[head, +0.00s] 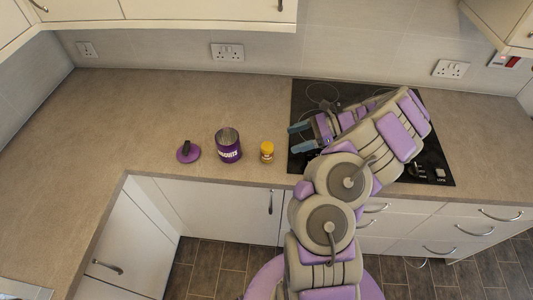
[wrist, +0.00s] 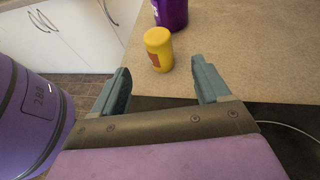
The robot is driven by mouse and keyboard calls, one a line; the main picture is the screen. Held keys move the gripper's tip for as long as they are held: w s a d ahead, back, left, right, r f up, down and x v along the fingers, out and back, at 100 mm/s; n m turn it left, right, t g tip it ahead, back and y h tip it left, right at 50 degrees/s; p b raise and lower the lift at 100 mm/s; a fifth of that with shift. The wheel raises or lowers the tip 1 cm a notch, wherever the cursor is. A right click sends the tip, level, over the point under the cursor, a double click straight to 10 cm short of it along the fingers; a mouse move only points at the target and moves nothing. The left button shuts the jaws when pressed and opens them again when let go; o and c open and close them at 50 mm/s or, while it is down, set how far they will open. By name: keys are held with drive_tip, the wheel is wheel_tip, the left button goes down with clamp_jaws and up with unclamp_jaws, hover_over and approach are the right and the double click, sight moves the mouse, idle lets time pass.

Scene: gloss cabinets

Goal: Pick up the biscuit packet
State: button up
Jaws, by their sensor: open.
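I cannot make out a separate biscuit packet in either view. A purple tin with white lettering (head: 229,147) stands open on the worktop; its inside looks grey and its contents are unclear. Its lower part shows at the top of the wrist view (wrist: 171,13). A small yellow jar with a reddish label (head: 267,152) stands to its right. In the wrist view, the yellow jar (wrist: 157,45) is upright beyond my fingertips. My gripper (head: 301,137) is open and empty, right of the yellow jar, with its teal fingers pointing left.
A purple lid with a dark knob (head: 188,152) lies left of the tin. A black hob (head: 436,160) is under and behind my arm. The worktop (head: 130,110) is clear to the left. Wall cabinets (head: 190,10) overhang the back; the worktop's front edge is close to the items.

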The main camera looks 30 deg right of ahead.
sight(268, 148)
drive_tip(key=b+x, duration=0.1)
drive_tip(key=x, duration=0.3)
drive_tip(key=shift+w+a+f, duration=0.1)
drive_tip(key=shift+a+f, duration=0.05)
drive_tip(key=shift+f, duration=0.15)
drive_tip(key=shift+w+f, duration=0.3)
drive_tip(key=a, duration=0.2)
drive_tip(key=a+b, duration=0.1)
drive_tip(key=a, duration=0.1)
drive_tip(key=w+a+f, duration=0.1)
drive_tip(key=shift+a+b, duration=0.4)
drive_tip(key=shift+w+a, duration=0.2)
drive_tip(key=shift+d, duration=0.5)
drive_tip(key=shift+c, duration=1.2)
drive_tip(key=shift+a, duration=0.35)
drive_tip(key=c, duration=0.7)
drive_tip(key=shift+d, duration=0.15)
drive_tip(key=shift+c, duration=0.7)
drive_tip(key=shift+d, duration=0.1)
